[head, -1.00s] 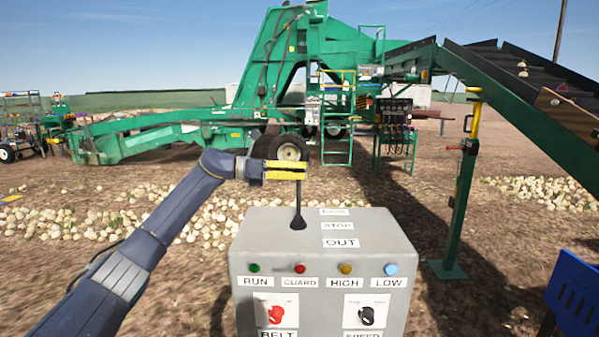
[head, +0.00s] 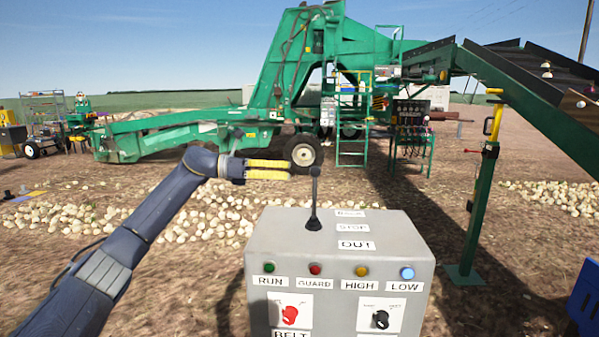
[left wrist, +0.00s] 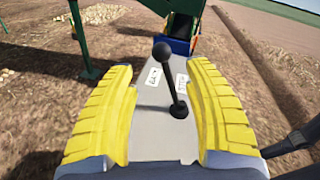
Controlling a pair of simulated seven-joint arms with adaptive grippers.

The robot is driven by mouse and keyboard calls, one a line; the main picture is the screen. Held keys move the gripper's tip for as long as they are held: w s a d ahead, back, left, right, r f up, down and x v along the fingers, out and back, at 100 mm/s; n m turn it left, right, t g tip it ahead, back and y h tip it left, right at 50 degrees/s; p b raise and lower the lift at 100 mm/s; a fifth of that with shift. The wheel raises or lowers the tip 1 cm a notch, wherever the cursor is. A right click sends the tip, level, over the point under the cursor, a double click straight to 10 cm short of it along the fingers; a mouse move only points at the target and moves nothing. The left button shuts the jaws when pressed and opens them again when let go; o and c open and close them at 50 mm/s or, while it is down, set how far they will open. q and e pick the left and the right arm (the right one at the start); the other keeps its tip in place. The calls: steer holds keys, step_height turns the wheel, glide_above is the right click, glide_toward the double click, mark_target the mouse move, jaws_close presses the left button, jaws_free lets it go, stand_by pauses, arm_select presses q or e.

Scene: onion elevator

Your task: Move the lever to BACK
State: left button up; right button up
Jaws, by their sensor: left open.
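The lever (head: 314,205) is a black rod with a knob, standing nearly upright on the grey control box (head: 262,250). White labels BACK (head: 350,213), STOP (head: 352,228) and OUT (head: 356,245) lie beside it. My left gripper (head: 289,169), with yellow fingers, is open and empty just left of the knob, at about its height, with a small gap in the head view. In the left wrist view the lever (left wrist: 172,85) shows between the spread fingers of the left gripper (left wrist: 161,68). My right gripper is not in view.
The box front has several lamps, a red BELT knob (head: 290,314) and a black knob (head: 380,319). A green conveyor (head: 540,115) on a post (head: 480,205) stands at right. A blue object (head: 587,300) is at the right edge. Air above the box is clear.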

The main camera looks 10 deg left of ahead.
arm_select(q)
steer(key=shift+v, duration=1.5)
